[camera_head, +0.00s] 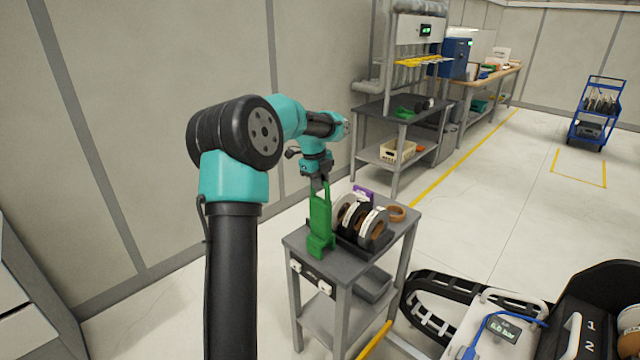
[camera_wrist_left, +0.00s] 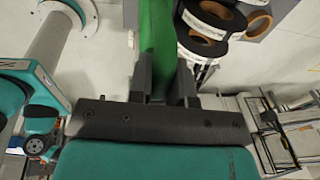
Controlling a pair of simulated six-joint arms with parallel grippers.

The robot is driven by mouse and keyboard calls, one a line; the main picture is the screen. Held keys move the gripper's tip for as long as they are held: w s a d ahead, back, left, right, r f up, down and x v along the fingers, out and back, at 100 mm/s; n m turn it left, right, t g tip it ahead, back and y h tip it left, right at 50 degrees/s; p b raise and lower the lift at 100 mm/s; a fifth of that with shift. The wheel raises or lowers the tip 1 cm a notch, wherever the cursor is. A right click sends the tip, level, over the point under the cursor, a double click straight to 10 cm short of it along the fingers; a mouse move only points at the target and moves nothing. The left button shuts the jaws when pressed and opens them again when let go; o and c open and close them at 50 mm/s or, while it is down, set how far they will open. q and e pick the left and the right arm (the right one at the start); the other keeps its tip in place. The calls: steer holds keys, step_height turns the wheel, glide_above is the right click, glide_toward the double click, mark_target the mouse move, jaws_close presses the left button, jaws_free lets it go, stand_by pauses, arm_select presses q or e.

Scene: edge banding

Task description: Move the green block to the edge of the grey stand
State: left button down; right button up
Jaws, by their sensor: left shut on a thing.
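The green block (camera_head: 320,222) is tall and upright with a wider foot, at the left front part of the grey stand's top (camera_head: 345,262). My left gripper (camera_head: 318,187) is above it, pointing down, and is shut on its upper end. In the left wrist view the green block (camera_wrist_left: 157,40) runs up between the two fingers of the left gripper (camera_wrist_left: 165,88). The foot is close to the stand's top; I cannot tell whether it touches. My right gripper is not in view.
Several banding rolls (camera_head: 365,222) sit in a dark holder on the stand, right beside the green block. A purple item (camera_head: 363,192) and a brown ring (camera_head: 397,213) are behind and right of them. A black cable chain (camera_head: 450,282) lies right of the stand.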

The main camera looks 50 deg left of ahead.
arm_select(q)
steer(key=shift+f, duration=0.25)
steer(key=c, duration=1.1)
jaws_free()
steer(key=shift+o, duration=0.2)
step_height(320, 180, up, 12)
steer(key=s+a, duration=0.1)
steer(key=shift+s, duration=0.4)
